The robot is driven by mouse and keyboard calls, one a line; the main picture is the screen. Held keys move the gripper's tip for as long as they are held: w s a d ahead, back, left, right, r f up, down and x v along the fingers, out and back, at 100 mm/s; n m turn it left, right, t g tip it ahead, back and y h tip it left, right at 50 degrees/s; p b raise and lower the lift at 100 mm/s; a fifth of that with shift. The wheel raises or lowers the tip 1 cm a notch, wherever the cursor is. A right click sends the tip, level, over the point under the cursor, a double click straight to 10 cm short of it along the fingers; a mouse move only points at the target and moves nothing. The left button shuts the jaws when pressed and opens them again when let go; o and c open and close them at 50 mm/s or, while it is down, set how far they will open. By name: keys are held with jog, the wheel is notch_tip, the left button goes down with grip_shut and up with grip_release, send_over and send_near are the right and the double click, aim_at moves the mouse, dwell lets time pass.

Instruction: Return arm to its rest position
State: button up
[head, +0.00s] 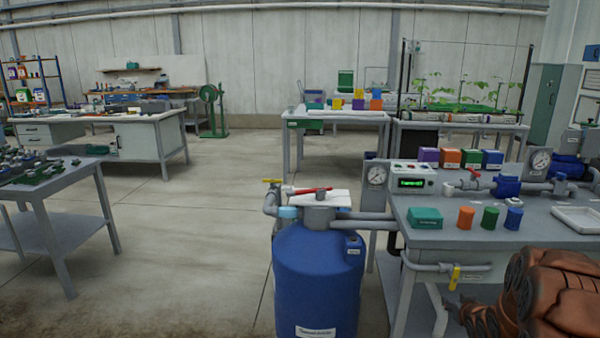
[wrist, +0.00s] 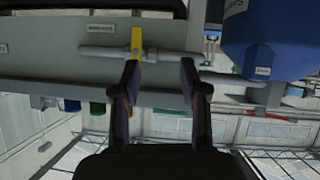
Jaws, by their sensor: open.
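My gripper (wrist: 160,70) shows in the wrist view with two dark fingers spread apart and nothing between them. The wrist view is upside down. A yellow valve handle (wrist: 136,42) on a grey pipe (wrist: 100,52) shows just beyond the left fingertip; I cannot tell the exact gap. In the head view the same yellow handle (head: 454,277) hangs at the front of the grey bench (head: 430,236). My gripper cannot be made out in the head view.
A blue tank (head: 318,280) with pipes and a red-handled valve (head: 310,190) on top stands left of the bench. The bench carries orange (head: 466,217), green (head: 489,218) and blue (head: 513,218) containers, gauges and a pump. Open floor (head: 180,240) lies left of the tank.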

jog(key=s+a+r+g+y, duration=0.1)
jog(key=s+a+r+g, duration=0.35)
jog(key=s+a, duration=0.8)
jog(key=s+a+r+g, duration=0.4)
jog(key=s+a+g, duration=0.2)
jog(key=s, duration=1.4)
jog(key=s+a+r+g+y, duration=0.1)
jog(key=s+a+r+g, duration=0.4)
jog(key=s+a, duration=0.75)
jog(key=s+d+r+t+p, duration=0.1)
jog(key=d+r+p, duration=0.1)
jog(key=r+p, duration=0.6)
jog(key=s+d+r+p, duration=0.1)
jog(key=d+r+p, duration=0.1)
jog(key=r+p, duration=0.7)
jog(key=shift+s+r+n+t, duration=0.25)
jog(key=shift+s+n+t, duration=0.05)
jog(key=shift+t, duration=0.05)
jog(key=shift+c, duration=0.5)
jog(key=shift+d, duration=0.1)
